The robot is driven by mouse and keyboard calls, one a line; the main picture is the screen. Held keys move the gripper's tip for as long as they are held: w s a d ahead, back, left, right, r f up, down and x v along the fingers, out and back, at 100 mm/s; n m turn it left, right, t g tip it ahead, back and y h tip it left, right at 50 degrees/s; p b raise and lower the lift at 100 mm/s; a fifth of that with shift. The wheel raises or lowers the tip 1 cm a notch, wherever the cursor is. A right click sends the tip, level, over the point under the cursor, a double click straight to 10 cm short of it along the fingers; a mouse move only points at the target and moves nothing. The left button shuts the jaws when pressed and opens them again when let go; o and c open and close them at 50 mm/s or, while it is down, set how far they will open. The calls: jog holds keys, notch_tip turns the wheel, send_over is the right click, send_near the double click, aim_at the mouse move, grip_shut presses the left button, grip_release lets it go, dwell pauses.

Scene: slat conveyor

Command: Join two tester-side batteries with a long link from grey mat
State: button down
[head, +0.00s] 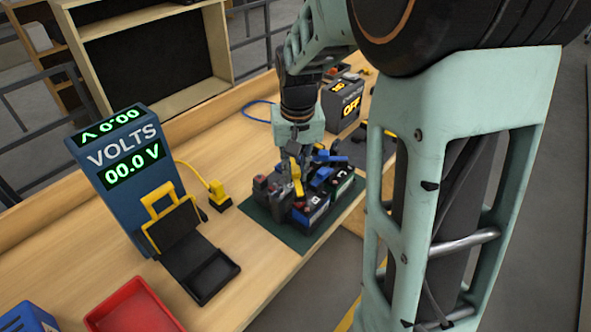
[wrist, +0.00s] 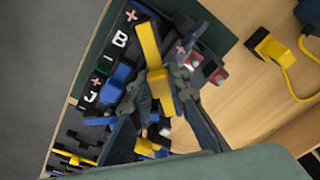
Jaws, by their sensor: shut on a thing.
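My gripper (wrist: 160,88) is shut on a yellow link (wrist: 149,42), held over the batteries; in the head view the link (head: 298,186) shows just below my gripper (head: 296,160). I cannot tell whether the link touches any terminal. Dark batteries stand side by side on a dark green mat (head: 259,223). In the wrist view one battery is marked B (wrist: 120,40) and another J (wrist: 92,97). A further battery with red terminals (wrist: 216,76) lies to the right, on the tester side. The blue tester (head: 123,158) reads 00.0 V. The grey mat (head: 352,150) is partly hidden behind my arm.
Blue pieces (head: 322,177) lie on the batteries. A yellow plug (head: 218,194) lies on the bench. A charger box showing OFF (head: 343,104) stands behind.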

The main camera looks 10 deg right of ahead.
jog(key=shift+f+b, duration=0.8)
jog(key=shift+f, duration=0.3)
jog(key=c, duration=1.8)
grip_release()
jog(key=shift+o, duration=0.2)
notch_tip(320, 180, up, 12)
jog(key=s, duration=0.1)
jog(key=shift+s, duration=0.25)
